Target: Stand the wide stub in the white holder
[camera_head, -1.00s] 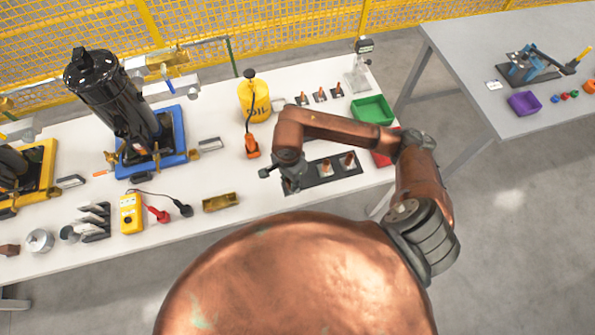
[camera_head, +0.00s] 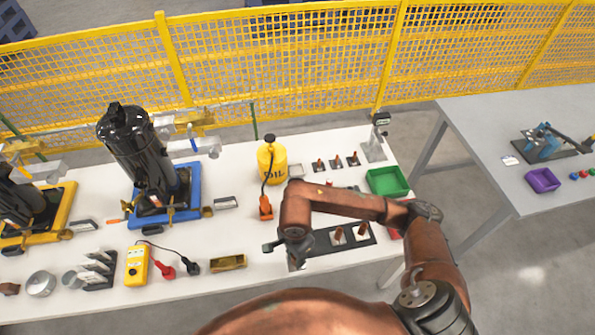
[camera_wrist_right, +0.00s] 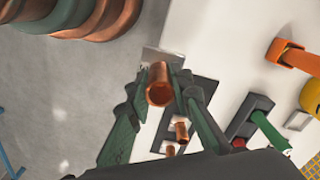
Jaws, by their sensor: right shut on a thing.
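My right gripper (camera_head: 296,258) is at the left end of a dark rack (camera_head: 322,244) on the white table. In the right wrist view, my right gripper (camera_wrist_right: 165,92) is shut on a copper stub (camera_wrist_right: 160,86), seen nearly end-on. A pale square holder (camera_wrist_right: 155,58) shows behind the stub at the rack's end. I cannot tell whether the stub touches it or is above it. Two other copper stubs (camera_head: 338,235) (camera_head: 362,229) stand in pale holders farther right on the rack. My left gripper is not in view.
Behind the rack are a yellow oil can (camera_head: 272,162), small dark plates with copper pieces (camera_head: 337,162) and a green bin (camera_head: 388,181). A brass-coloured tray (camera_head: 228,263) lies to the left. A red bin is partly hidden by my arm.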

